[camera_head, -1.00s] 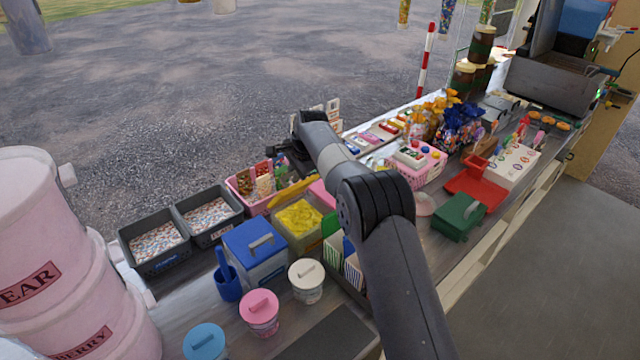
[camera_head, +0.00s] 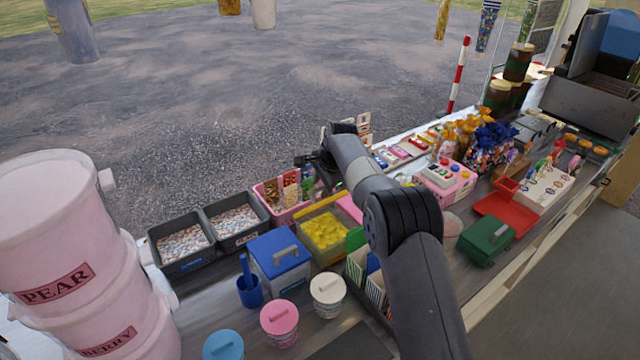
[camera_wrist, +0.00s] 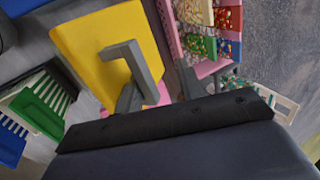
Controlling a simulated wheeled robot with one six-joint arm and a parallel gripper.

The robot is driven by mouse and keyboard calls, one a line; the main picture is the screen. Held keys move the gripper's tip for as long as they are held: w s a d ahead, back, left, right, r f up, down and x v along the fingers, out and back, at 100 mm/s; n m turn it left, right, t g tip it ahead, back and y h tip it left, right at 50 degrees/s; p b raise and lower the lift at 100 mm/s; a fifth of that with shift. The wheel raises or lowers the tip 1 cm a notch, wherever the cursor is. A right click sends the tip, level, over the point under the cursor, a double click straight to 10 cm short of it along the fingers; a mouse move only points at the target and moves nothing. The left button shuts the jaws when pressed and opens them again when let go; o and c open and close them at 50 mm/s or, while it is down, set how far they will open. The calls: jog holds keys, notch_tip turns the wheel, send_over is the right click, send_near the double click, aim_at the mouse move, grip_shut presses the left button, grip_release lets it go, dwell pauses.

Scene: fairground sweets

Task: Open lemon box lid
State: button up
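The lemon box (camera_head: 322,262) is a see-through tub with yellow contents on the counter, between a blue-lidded box and striped bags. Its yellow lid (camera_head: 320,204) stands raised along the far edge, seen nearly edge-on. In the wrist view the lid (camera_wrist: 105,35) shows its flat face with a grey handle (camera_wrist: 128,52). My gripper (camera_head: 316,160) is just beyond the lid, partly hidden by my arm. In the wrist view my gripper (camera_wrist: 160,92) has its two fingers apart, with the handle's end close by the left finger. Whether they touch is unclear.
A pink tray (camera_head: 278,214) of sweets lies close behind the lid. The blue box (camera_head: 280,262), white-lidded tub (camera_head: 328,295) and green bag (camera_head: 356,240) crowd the lemon box. A green case (camera_head: 487,240) stands to the right.

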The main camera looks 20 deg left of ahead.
notch_tip(320, 180, up, 12)
jog(key=w+d, duration=0.1)
jog(key=shift+d+b, duration=0.3)
jog(key=shift+b, duration=0.1)
jog(key=shift+r, duration=0.1)
jog(key=shift+f, duration=4.5)
jog(key=shift+d, duration=0.1)
